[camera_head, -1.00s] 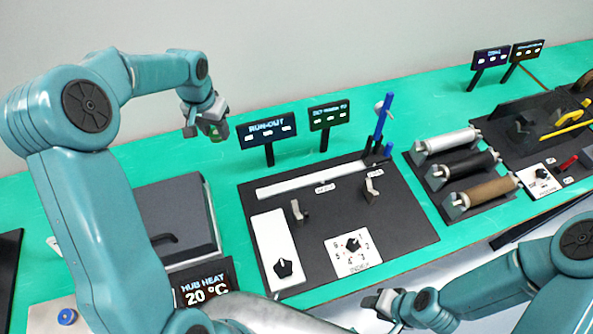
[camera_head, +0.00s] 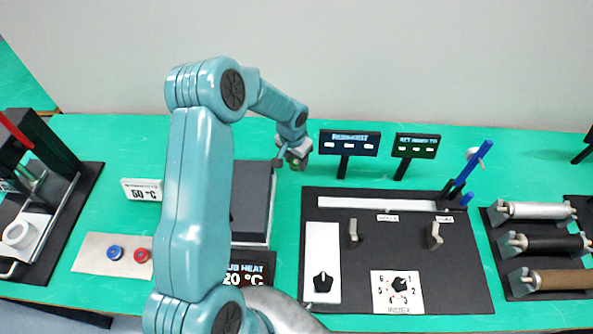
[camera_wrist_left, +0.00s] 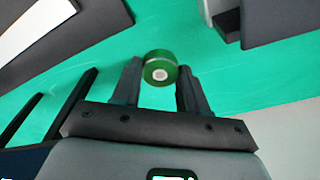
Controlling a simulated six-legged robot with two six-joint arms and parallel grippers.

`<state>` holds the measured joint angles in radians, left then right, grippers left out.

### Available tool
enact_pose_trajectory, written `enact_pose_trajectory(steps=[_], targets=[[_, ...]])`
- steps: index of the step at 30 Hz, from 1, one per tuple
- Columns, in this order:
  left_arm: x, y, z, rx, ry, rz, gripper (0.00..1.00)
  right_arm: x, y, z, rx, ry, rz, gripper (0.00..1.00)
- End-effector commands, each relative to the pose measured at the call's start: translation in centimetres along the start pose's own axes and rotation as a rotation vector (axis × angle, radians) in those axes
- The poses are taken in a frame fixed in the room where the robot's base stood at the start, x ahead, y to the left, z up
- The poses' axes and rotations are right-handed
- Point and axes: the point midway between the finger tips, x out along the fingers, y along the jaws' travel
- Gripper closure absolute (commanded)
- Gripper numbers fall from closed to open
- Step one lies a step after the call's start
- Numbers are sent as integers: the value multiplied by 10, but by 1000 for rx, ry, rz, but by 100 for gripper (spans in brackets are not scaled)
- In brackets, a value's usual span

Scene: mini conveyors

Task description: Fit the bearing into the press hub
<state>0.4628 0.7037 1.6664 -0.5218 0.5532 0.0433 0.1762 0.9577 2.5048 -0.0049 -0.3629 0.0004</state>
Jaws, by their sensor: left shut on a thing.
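My left gripper (camera_head: 294,157) is shut on a small green round piece with a pale centre, which seems to be the bearing (camera_wrist_left: 160,69). It holds the piece between its fingertips (camera_wrist_left: 158,80) above the green bench, behind the dark box and left of the run-out display. In the head view the piece is mostly covered by the fingers. At the far left stands a black press frame (camera_head: 45,140) with a red bar. My right gripper is out of view.
A dark lidded box (camera_head: 258,190) stands below the gripper, partly behind my left arm. A beige plate (camera_head: 90,260) holds a blue button (camera_head: 116,253) and a red button (camera_head: 138,255). The run-out display (camera_head: 350,142) is close right.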

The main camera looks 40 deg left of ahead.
Motion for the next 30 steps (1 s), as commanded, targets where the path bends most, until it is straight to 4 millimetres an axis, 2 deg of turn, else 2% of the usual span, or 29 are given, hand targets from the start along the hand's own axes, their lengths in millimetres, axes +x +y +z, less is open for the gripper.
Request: enact_pose_trajectory(steps=[6, 8, 16, 21, 22, 24, 30], targets=[[43, 0, 4, 0, -2, 1, 89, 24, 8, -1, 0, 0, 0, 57], [52, 0, 6, -1, -2, 1, 89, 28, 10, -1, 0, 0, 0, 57], [52, 0, 5, -1, 0, 0, 89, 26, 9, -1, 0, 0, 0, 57], [57, 0, 6, 0, -1, 0, 89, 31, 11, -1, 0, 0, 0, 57], [57, 0, 6, 0, -1, 0, 54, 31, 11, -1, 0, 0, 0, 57], [56, 0, 6, 0, -1, 0, 31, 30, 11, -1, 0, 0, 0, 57], [56, 0, 6, 0, -1, 0, 31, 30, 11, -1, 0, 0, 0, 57]])
